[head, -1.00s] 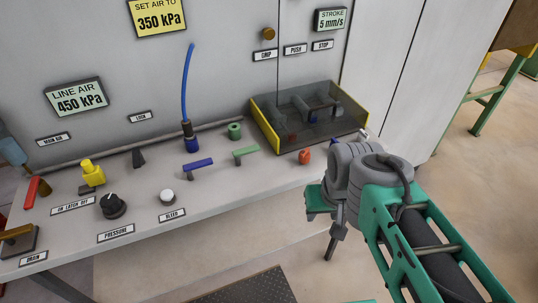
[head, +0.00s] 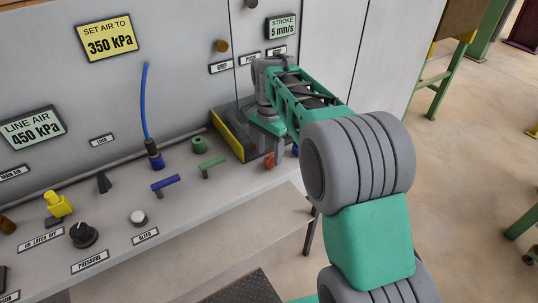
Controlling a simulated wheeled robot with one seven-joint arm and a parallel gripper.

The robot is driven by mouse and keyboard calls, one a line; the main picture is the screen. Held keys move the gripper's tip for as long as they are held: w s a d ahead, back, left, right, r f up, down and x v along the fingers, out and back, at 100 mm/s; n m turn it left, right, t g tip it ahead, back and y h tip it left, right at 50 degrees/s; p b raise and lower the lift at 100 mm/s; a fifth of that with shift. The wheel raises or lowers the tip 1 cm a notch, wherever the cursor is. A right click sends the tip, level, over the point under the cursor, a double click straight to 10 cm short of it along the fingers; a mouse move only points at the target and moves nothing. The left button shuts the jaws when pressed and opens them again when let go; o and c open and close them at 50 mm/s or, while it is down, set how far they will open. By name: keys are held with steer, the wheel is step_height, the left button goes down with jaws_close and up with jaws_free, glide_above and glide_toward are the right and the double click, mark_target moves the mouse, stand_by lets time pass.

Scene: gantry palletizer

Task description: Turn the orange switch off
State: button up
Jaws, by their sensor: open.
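A small orange-red part (head: 269,161), which looks like the orange switch, stands on the bench top near its front edge, at the right of the controls. My gripper (head: 266,146) is open and points down at the right end of the bench. It appears above and just behind the orange-red part. I cannot tell whether they touch. The fingertips are small and partly hidden, and so is the part's exact setting.
A green lever (head: 211,163), a blue lever (head: 166,183), a green ring (head: 198,145) and a blue upright hose (head: 145,100) stand to the left.

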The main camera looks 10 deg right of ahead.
steer(key=shift+f, duration=1.1)
jaws_close()
